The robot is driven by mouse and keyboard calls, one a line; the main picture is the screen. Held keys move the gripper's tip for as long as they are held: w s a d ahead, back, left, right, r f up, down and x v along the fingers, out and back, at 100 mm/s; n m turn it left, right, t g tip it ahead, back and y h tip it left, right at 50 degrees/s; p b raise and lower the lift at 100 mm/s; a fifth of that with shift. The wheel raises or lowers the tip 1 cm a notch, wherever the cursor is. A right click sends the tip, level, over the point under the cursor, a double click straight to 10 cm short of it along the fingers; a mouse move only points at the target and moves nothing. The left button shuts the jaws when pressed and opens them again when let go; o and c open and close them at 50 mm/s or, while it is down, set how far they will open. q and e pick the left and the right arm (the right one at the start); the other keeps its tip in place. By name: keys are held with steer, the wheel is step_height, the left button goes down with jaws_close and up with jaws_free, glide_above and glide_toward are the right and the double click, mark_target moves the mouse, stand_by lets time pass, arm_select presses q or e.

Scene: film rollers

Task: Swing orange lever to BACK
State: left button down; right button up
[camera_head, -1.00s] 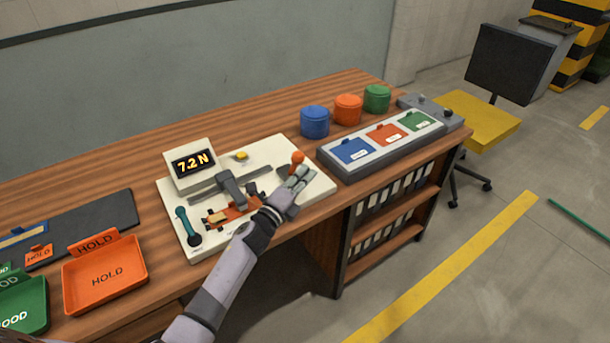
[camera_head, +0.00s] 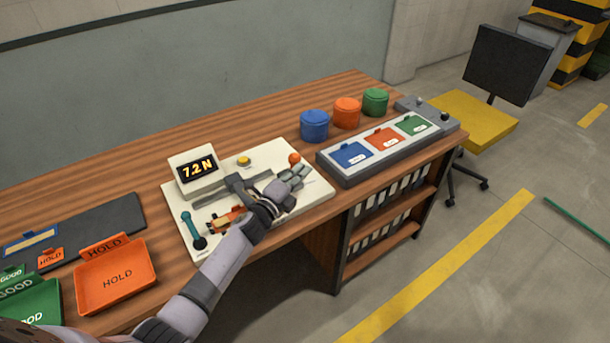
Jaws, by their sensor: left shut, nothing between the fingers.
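The orange lever's round knob (camera_head: 294,158) shows at the back right of the white test fixture (camera_head: 320,190). Its shaft is mostly hidden behind my left gripper. My left gripper (camera_head: 303,171) is shut and empty, its fingertips just in front of and slightly right of the knob. Whether they touch the lever I cannot tell. The gripper and wrist cover part of the fixture's middle. My right gripper is not in view.
The fixture also bears a 7.2 N display (camera_head: 197,169), a yellow button (camera_head: 244,161), a teal lever (camera_head: 188,224) and an orange part (camera_head: 226,217). An orange HOLD tray (camera_head: 117,279) lies left. A three-panel box (camera_head: 385,165) and lidded pots (camera_head: 314,126) stand right.

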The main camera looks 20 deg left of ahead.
arm_select(q)
steer(key=w+a+r+n+p, duration=0.1)
steer(key=p, duration=0.1)
steer(key=w+a+r+n+g+p, duration=0.1)
steer(key=a+n+p, duration=0.1)
steer(key=w+a+r+n+g+p, duration=0.1)
steer(key=p, duration=0.2)
steer(key=shift+w+a+n, duration=0.15)
steer(key=shift+a+n, duration=0.1)
steer(key=shift+n, duration=0.05)
steer(key=shift+w+a+f+n, duration=0.2)
steer(key=shift+w+a+n, duration=0.3)
steer(key=shift+w+a, duration=0.45)
steer(key=shift+s+a, duration=0.1)
steer(key=shift+r, duration=0.15)
